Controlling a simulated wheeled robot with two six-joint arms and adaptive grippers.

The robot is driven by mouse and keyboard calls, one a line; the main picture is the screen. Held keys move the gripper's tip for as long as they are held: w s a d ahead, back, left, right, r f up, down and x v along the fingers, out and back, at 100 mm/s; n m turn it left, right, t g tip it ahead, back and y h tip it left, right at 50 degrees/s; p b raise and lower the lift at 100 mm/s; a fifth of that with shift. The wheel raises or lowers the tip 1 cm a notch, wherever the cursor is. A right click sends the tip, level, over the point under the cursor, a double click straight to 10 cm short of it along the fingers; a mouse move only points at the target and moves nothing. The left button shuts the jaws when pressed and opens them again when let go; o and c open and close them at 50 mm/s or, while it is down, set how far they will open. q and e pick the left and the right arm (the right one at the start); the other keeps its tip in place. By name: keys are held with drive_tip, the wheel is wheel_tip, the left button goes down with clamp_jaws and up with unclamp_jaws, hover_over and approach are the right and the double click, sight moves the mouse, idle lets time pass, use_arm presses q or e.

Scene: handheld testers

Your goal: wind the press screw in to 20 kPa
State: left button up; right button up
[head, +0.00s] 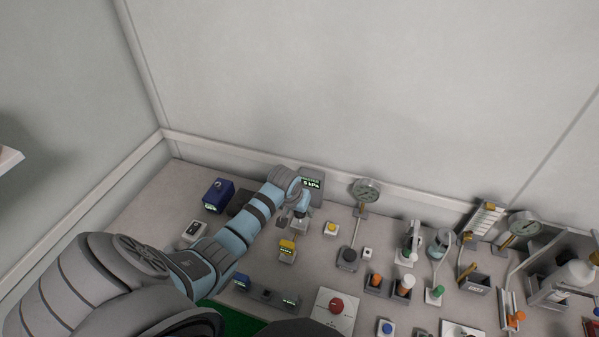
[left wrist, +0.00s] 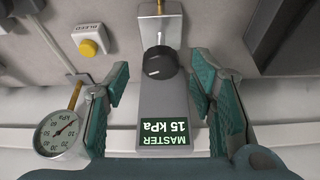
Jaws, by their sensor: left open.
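The grey master gauge unit (head: 314,178) stands at the back of the bench. Its green display (left wrist: 165,138) reads MASTER 15 kPa, upside down in the left wrist view; the head view shows only part of the reading. A black knob with a white mark (left wrist: 158,63), apparently the press screw, sits on the front of this unit. My left gripper (left wrist: 158,72) is open, with one teal finger on each side of the knob and visible gaps between. In the head view my left gripper (head: 301,216) is at the unit's front and hides the knob. My right gripper is not in view.
A yellow button labelled BLEED (left wrist: 89,48) is beside the unit, and a round dial gauge (left wrist: 60,132) stands near it. A blue tester (head: 218,195) is at the left. Several gauges, valves and small blocks crowd the right of the bench.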

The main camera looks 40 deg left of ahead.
use_arm(q)
drive_tip(key=shift+w+a+f, duration=0.1)
drive_tip(key=shift+w+f, duration=0.25)
drive_tip(key=shift+f, duration=0.3)
drive_tip(key=shift+s+r, duration=0.2)
drive_tip(key=shift+s, duration=0.05)
drive_tip(key=shift+c, duration=0.9)
drive_tip(key=c, duration=1)
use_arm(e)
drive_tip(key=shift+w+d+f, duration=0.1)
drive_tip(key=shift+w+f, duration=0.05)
use_arm(q)
drive_tip(key=shift+r+m, duration=0.1)
drive_tip(key=shift+m, duration=0.3)
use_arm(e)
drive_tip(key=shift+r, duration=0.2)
